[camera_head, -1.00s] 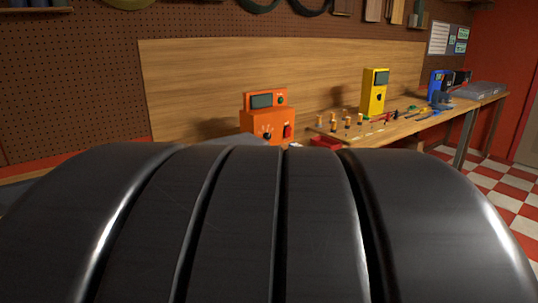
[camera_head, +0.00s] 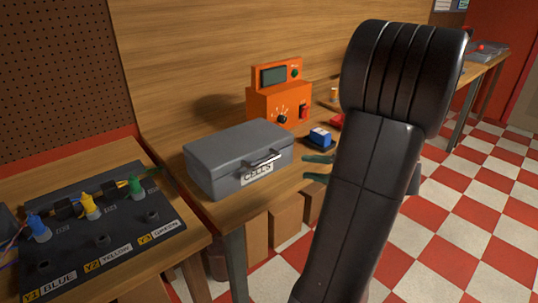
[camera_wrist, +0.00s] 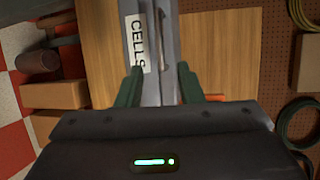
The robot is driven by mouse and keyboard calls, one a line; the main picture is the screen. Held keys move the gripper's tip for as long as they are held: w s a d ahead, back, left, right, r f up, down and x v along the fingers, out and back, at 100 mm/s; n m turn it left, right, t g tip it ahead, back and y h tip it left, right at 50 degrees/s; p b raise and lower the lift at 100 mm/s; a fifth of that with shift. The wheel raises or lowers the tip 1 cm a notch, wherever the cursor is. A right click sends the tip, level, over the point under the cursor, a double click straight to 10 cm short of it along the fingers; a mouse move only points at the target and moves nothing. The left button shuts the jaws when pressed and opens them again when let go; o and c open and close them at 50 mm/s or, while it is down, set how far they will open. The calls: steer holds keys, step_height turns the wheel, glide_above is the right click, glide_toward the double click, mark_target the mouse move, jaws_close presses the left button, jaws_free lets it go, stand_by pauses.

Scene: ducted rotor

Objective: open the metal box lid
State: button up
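The grey metal box (camera_head: 232,160) sits on the wooden bench with its lid closed. Its front has a carry handle (camera_head: 264,159) and a white label reading CELLS (camera_head: 258,174). In the wrist view the label (camera_wrist: 136,42) and the box front (camera_wrist: 168,45) show sideways ahead of my fingers. My gripper (camera_head: 315,168) is right of the box, with its two green fingers apart. In the wrist view my gripper (camera_wrist: 160,82) is open, with nothing visibly clamped. My arm hides part of the bench to the right.
An orange meter (camera_head: 278,98) stands behind the box, and a blue-topped item (camera_head: 320,137) lies to its right. A dark connector panel (camera_head: 95,235) with coloured plugs is at the left front. Red and white floor tiles (camera_head: 470,215) are at the right.

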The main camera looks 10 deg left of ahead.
mark_target(268, 163)
steer(key=p+x, duration=0.1)
steer(key=x, duration=1.2)
steer(key=shift+s+a+f, duration=0.1)
steer(key=shift+s+a, duration=0.05)
steer(key=shift+a, duration=0.15)
jaws_close()
